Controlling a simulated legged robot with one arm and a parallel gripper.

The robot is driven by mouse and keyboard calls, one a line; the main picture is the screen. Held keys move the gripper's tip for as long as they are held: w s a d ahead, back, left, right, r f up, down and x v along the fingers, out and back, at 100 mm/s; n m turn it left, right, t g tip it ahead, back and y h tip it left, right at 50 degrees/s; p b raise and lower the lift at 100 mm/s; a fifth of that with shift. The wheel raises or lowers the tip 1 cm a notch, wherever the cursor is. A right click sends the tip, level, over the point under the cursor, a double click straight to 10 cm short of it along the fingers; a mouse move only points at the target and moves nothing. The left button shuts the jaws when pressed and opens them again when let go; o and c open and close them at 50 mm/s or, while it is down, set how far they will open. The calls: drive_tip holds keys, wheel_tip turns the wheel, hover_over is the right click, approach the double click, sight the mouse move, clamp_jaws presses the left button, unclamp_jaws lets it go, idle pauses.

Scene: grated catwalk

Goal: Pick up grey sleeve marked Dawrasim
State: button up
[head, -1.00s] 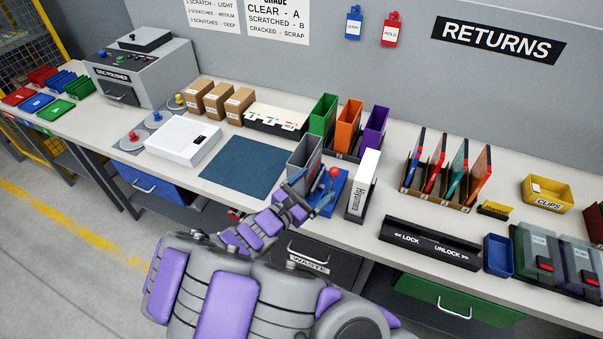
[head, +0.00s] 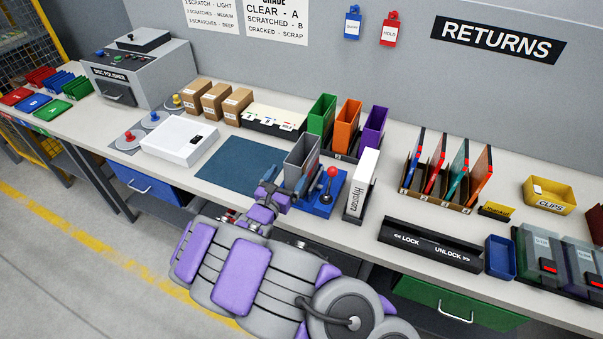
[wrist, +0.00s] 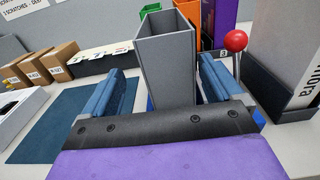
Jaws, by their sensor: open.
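A grey, open-topped sleeve (head: 301,158) stands upright on the bench, between the dark blue mat and the red-knobbed lever. In the wrist view the grey sleeve (wrist: 163,72) rises between my two blue fingers; I cannot read any name on it. My gripper (head: 285,187) is open at the near side of the sleeve. In the wrist view my gripper (wrist: 160,88) has one finger on each side of it, with a gap at the left; contact at the right is unclear. The sleeve's lower part is hidden by my gripper.
A red-knobbed lever (head: 332,172) on a blue base stands close at the right, then a white-fronted sleeve (head: 362,180). Green (head: 322,115), orange (head: 346,122) and purple (head: 374,127) holders stand behind. The blue mat (head: 240,165) at the left is clear.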

drive_tip(key=shift+w+d, duration=0.3)
drive_tip(key=shift+w, duration=0.3)
drive_tip(key=b+x, duration=0.1)
drive_tip(key=x, duration=0.3)
drive_tip(key=shift+s+d+f+b, duration=0.15)
drive_tip(key=shift+d+f+b, duration=0.05)
drive_tip(key=shift+d+b, duration=0.2)
drive_tip(key=shift+w+d+r, duration=0.1)
drive_tip(key=shift+w+r, duration=0.1)
drive_tip(key=shift+w, duration=0.35)
drive_tip(key=shift+c, duration=0.2)
drive_tip(key=c, duration=1.3)
drive_tip(key=shift+o, duration=0.2)
